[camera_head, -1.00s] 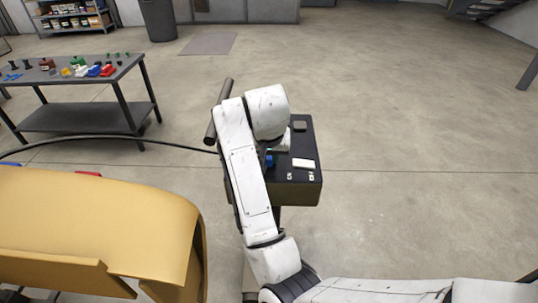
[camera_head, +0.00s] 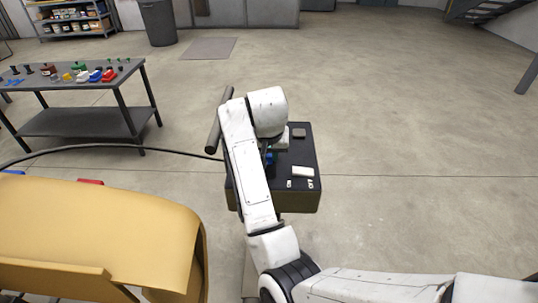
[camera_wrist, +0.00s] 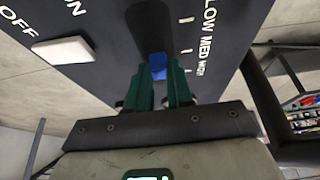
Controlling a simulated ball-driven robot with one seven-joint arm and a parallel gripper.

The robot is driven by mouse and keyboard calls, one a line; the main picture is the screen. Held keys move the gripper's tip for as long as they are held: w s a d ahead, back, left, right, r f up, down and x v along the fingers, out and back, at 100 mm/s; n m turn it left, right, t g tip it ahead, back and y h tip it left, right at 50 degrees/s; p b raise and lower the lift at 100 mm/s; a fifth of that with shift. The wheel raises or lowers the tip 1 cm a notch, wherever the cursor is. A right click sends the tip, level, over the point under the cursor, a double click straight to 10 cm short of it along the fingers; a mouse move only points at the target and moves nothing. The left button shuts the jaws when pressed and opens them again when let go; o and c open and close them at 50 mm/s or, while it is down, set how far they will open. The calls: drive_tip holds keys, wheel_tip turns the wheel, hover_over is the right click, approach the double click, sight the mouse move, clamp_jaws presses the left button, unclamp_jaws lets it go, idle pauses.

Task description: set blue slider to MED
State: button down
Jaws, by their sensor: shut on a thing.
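The blue slider (camera_wrist: 157,66) sits in a dark slot on the black panel (camera_wrist: 110,20) in the wrist view. My gripper (camera_wrist: 161,76) has its two green fingers on either side of the slider and is shut on it. The printed marks LOW, MED and HIGH run along the right of the slot. The slider appears near the MED and HIGH marks; the slanted view does not show exactly which. In the head view, a bit of blue (camera_head: 269,157) shows beside my arm, which hides most of the fingers and slot.
A white rocker switch (camera_wrist: 62,51) with ON and OFF marks is left of the slot in the wrist view. A yellow curved shell (camera_head: 100,230) stands at the near left. A grey table (camera_head: 80,85) with small parts is behind it. Open floor lies to the right.

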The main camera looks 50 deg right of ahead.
drive_tip(key=c, duration=1)
unclamp_jaws()
drive_tip(key=p+v, duration=0.2)
drive_tip(key=v, duration=0.8)
drive_tip(key=shift+r, duration=0.4)
drive_tip(key=shift+s+a+f, duration=0.1)
drive_tip(key=shift+s, duration=0.05)
